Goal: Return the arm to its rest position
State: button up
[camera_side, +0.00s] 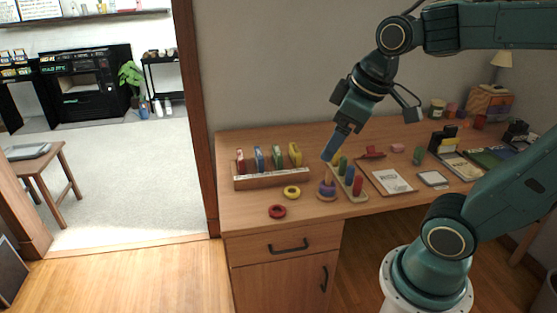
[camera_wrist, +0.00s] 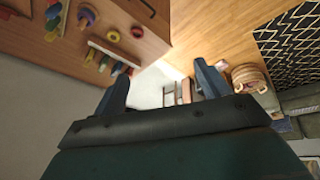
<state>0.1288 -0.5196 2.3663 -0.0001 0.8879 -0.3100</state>
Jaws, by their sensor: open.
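My gripper (camera_side: 338,142) hangs above the desk, pointing down and to the left, over the area of the ring stacker and the peg board. In the wrist view my gripper (camera_wrist: 160,88) shows two blue fingers spread wide apart with nothing between them. My arm reaches in from the right in the side view. The wrist view shows the desk (camera_wrist: 160,45) at the upper left, tilted in the picture.
On the desk (camera_side: 250,214) stand a wooden rack (camera_side: 268,180) with coloured pieces, a ring stacker (camera_side: 327,190), a peg board (camera_side: 352,192) and a clipboard (camera_side: 391,178). A red ring (camera_side: 277,211) and a yellow ring (camera_side: 292,192) lie loose. Air above the desk's left is free.

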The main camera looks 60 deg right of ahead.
jog(key=shift+s+a+f+m+t+y, duration=0.15)
jog(key=shift+s+a+m, duration=0.3)
jog(key=shift+s, duration=0.4)
jog(key=shift+s+a+f+m+t+y, duration=0.1)
jog(key=shift+s+a+m+t, duration=0.1)
jog(key=shift+s+a, duration=0.5)
jog(key=shift+s+a+f+m+t+y, duration=0.15)
jog(key=shift+s+a+m, duration=0.2)
jog(key=shift+s, duration=0.65)
